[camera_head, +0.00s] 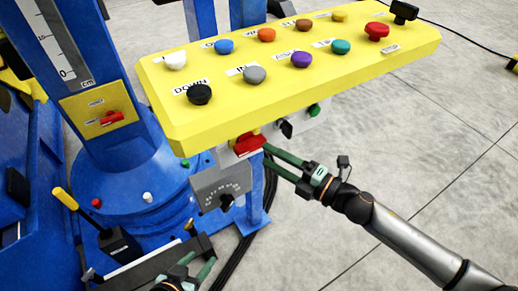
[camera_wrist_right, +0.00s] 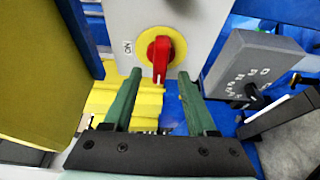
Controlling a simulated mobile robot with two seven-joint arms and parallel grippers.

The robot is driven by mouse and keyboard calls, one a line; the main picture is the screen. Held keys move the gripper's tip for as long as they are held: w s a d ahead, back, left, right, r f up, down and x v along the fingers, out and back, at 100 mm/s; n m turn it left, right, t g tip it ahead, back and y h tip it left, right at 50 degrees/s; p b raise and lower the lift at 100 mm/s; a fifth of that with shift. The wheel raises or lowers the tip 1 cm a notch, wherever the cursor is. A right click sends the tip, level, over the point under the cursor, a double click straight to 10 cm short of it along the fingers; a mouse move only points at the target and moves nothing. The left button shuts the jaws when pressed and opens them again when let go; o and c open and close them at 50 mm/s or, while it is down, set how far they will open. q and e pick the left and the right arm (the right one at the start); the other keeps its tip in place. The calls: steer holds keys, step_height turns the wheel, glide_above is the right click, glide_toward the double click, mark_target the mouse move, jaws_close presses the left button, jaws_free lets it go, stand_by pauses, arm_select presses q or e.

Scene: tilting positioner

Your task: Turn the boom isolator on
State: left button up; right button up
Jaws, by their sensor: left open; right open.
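A red rotary switch on a yellow disc (camera_head: 249,144) sits on a grey box under the yellow button panel. In the right wrist view the red handle (camera_wrist_right: 160,58) points down the picture, with an "ON" label upside down to its left. No name reading "boom" is legible. My right gripper (camera_head: 270,157) is open and faces this switch. In the wrist view its fingertips (camera_wrist_right: 160,76) lie either side of the handle's lower end; I cannot tell whether they touch it. A second red switch (camera_head: 112,118) sits on a yellow plate on the blue column. My left gripper (camera_head: 192,267) is open and empty at the bottom.
The yellow panel (camera_head: 300,95) with several coloured buttons overhangs the switch closely. A grey box with a black knob (camera_head: 222,190) stands just below left. A blue column (camera_head: 105,150) and a yellow-handled lever (camera_head: 66,198) are at left.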

mark_target(255, 149)
steer(key=shift+x, duration=2.05)
steer(key=shift+c, duration=0.2)
jaws_close()
